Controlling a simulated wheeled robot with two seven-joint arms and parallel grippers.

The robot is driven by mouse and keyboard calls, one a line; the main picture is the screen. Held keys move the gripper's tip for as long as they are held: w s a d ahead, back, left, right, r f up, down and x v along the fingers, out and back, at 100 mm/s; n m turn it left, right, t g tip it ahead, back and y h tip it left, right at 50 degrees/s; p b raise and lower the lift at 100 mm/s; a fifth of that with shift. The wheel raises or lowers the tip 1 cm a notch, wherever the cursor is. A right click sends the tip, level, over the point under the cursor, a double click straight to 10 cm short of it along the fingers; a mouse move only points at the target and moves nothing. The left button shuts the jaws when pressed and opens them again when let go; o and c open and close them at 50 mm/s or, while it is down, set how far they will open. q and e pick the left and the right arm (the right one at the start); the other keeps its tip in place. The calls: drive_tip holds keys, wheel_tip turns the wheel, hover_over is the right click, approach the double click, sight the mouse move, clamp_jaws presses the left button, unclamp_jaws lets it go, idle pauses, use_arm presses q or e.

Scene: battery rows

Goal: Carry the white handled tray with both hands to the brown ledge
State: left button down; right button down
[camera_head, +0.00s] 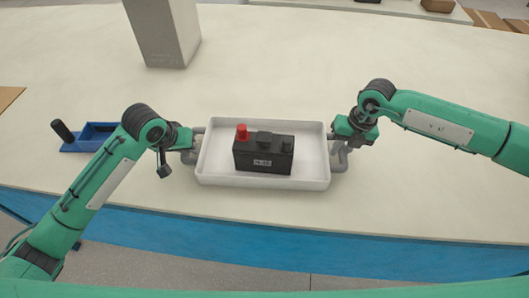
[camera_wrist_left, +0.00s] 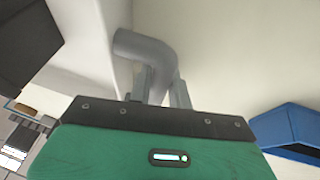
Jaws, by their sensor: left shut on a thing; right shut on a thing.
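The white handled tray (camera_head: 213,172) is in the middle of the head view, near the table's front edge. A black battery (camera_head: 263,155) with a red terminal cap stands in it. My left gripper (camera_head: 190,146) is shut on the tray's left grey handle, which also shows in the left wrist view (camera_wrist_left: 150,48) between the fingers. My right gripper (camera_head: 343,142) is shut on the right grey handle (camera_head: 343,160). The tray looks about level; I cannot tell whether it touches the table. A flat brown patch (camera_head: 9,97) at the left edge may be the brown ledge.
The pale table (camera_head: 270,60) has a blue front side (camera_head: 300,250). A grey block (camera_head: 165,35) stands behind the tray to the left. A blue holder (camera_head: 90,137) with a black handle lies left of the tray. Brown slats (camera_head: 490,20) show at the far right.

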use_arm(q)
drive_tip(key=shift+r, duration=0.25)
use_arm(e)
drive_tip(key=shift+r, duration=0.2)
